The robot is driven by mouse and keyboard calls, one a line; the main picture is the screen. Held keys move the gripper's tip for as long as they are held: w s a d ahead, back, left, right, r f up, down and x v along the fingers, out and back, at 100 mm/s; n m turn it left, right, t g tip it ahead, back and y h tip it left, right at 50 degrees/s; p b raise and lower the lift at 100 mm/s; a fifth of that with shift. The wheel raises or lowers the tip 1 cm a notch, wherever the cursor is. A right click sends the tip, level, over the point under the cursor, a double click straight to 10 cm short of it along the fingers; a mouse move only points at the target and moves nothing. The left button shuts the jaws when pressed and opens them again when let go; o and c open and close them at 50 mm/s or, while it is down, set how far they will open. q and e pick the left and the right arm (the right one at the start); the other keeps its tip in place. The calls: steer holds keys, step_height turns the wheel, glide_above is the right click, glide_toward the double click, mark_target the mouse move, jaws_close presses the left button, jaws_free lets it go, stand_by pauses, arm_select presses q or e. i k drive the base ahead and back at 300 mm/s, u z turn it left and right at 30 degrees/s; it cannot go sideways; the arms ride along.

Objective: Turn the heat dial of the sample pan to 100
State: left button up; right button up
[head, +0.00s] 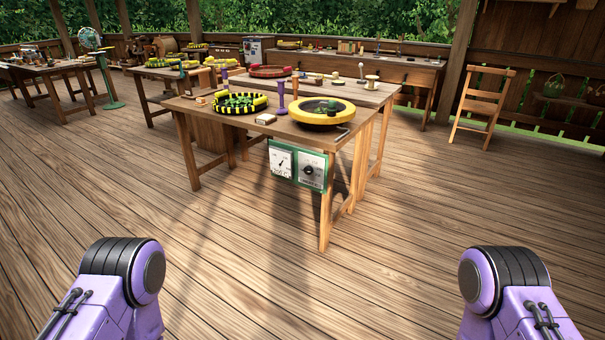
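A green-framed control panel (297,166) hangs on the front edge of the nearest wooden table. Its left half is a white gauge (281,162) with a needle; its right half is a grey plate with a dark round dial (308,171). The numbers are too small to read. A round yellow-rimmed pan (322,124) sits on the table above the panel, with small dark green contents. Neither gripper shows; only my purple arm links are at the bottom left and bottom right, well short of the table.
The near table (207,119) also holds a black-and-yellow tray (229,111) of green pieces, a purple stand (281,97) and small blocks. More tables stand behind and left. A wooden chair (483,105) stands right. The plank floor (250,270) before the table is clear.

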mark_target(308, 170)
steer(key=u, duration=0.3)
steer(key=i, duration=0.5)
steer(key=u, duration=0.55)
steer(key=i, duration=1.05)
steer(key=z, duration=0.9)
steer(key=i, duration=0.8)
steer(key=z, duration=0.9)
